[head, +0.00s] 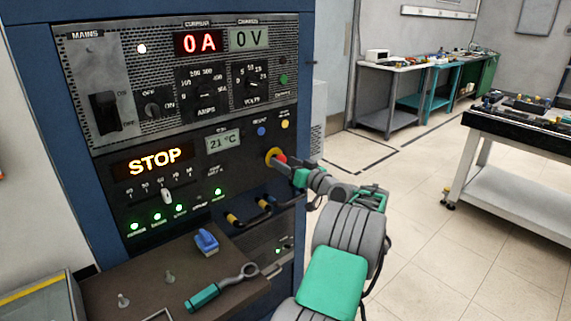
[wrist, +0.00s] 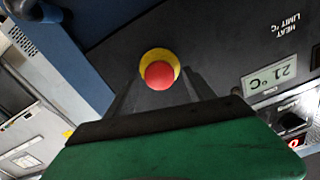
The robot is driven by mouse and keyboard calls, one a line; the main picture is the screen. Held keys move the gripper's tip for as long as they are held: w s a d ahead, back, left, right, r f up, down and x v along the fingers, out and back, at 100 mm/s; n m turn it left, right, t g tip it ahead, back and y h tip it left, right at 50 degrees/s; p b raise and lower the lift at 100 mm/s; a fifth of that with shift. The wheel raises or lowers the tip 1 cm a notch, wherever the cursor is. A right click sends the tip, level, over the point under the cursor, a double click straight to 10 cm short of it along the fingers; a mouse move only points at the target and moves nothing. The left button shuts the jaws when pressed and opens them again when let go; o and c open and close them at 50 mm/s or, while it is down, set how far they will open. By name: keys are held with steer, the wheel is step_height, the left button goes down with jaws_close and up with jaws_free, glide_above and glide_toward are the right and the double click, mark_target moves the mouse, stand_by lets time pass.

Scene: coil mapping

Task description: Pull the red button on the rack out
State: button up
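The red button (head: 281,159) sits on a yellow collar on the rack's (head: 68,184) dark front panel, right of the temperature display. In the wrist view the round red button (wrist: 159,75) shows in front of its yellow ring, near the upper middle. My gripper (head: 287,166) reaches the panel from the right and partly covers the button. In the wrist view my gripper (wrist: 160,92) has one finger on each side of the button, with gaps between them and it. It is open; whether a fingertip touches the panel cannot be told.
A lit STOP display (head: 154,161) and a blue button (head: 261,131) are on the panel. A shelf (head: 125,278) holds a blue object (head: 206,242) and a green-handled tool (head: 220,288). Floor (head: 400,185) to the right is open.

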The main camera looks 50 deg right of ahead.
steer(key=v, duration=0.8)
